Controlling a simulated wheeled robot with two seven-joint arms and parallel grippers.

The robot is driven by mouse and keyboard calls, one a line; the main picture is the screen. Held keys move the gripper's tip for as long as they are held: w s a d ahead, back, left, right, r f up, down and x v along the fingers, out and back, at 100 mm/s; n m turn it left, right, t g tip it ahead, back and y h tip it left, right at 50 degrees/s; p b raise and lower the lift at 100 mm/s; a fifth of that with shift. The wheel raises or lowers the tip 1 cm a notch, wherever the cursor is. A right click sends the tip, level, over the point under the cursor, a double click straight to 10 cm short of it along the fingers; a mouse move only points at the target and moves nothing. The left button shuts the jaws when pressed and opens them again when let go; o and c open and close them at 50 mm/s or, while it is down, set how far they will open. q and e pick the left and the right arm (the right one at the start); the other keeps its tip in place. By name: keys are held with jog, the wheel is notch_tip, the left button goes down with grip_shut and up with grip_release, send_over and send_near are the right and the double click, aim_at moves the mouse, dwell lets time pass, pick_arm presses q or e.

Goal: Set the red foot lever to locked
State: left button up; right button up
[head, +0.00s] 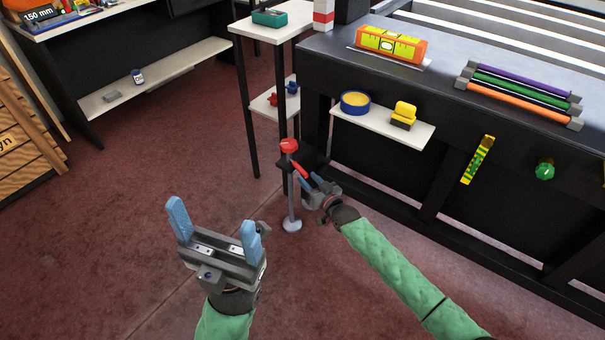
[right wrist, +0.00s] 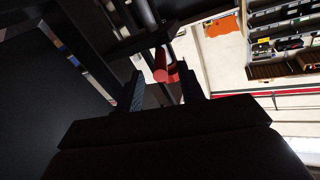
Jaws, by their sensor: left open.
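A red lever (head: 301,169) slants down from beside the black bracket at the table's near corner. A round red knob (head: 289,146) tops a grey post just left of it; I cannot tell whether knob and lever join. My left gripper (head: 213,228) is open and empty, left of the post. The lock marking is not readable.
The post has a round grey foot (head: 292,225) on the floor. The black table (head: 440,115) with a white side shelf (head: 365,127) stands at right. A small white stand (head: 258,33) is behind the knob. The red floor at left is clear.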

aim_at(302, 173)
jog(key=shift+x, duration=2.25)
grip_shut()
